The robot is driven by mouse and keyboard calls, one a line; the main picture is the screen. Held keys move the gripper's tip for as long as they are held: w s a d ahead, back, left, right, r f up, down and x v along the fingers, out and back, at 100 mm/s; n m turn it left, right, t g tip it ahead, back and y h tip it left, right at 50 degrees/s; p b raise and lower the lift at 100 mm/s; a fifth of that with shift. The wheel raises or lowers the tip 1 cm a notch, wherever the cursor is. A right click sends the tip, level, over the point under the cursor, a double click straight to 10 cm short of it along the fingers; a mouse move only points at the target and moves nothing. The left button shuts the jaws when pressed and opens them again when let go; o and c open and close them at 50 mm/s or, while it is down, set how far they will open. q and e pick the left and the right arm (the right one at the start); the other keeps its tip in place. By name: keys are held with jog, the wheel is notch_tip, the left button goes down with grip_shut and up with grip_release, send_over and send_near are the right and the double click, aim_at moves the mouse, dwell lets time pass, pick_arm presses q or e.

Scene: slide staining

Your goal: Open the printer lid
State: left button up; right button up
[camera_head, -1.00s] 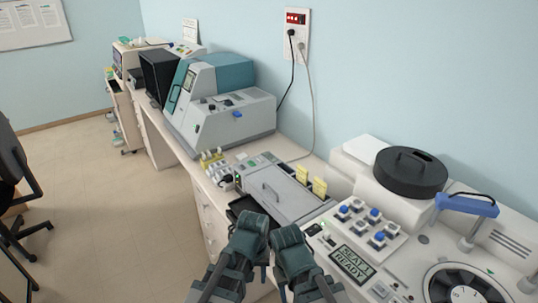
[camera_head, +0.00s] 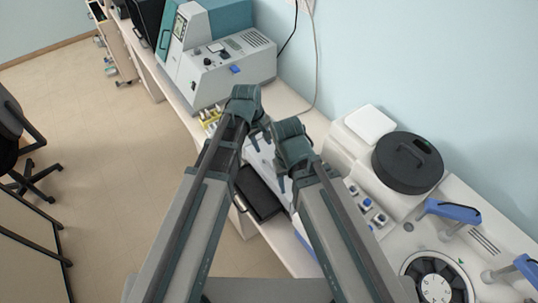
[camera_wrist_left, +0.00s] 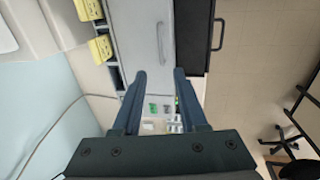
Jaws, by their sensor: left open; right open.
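The printer, a grey box with a flat lid (camera_wrist_left: 145,60), shows in the left wrist view with a bar handle (camera_wrist_left: 161,43) on the lid. In the head view my arms hide most of the printer (camera_head: 264,163). My left gripper (camera_head: 259,127) is above its far end, open and empty. In the left wrist view its fingers (camera_wrist_left: 160,76) point toward the lid, with the handle beyond the tips and not between them. My right gripper (camera_head: 277,172) is over the printer's near part, open; its fingers are partly hidden. The lid looks shut.
A black tray (camera_head: 260,195) sticks out from the printer's front. A grey and teal machine (camera_head: 225,65) stands farther along the bench. A round black-lidded unit (camera_head: 408,163) and blue-handled parts (camera_head: 452,211) are at right.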

aim_at(270, 166)
pick_arm(q)
jog(key=shift+f, duration=0.15)
jog(key=f+b, duration=0.4)
jog(key=w+d+f+b, duration=0.1)
jog(key=f+b, duration=0.4)
jog(key=d+f+b, duration=0.1)
jog(key=f+b, duration=0.3)
jog(key=shift+w+d+f+b, duration=0.1)
jog(key=shift+w+f+b, duration=0.1)
jog(key=shift+w+b, duration=0.1)
jog(key=shift+s, duration=0.1)
grip_shut()
dwell(1.0)
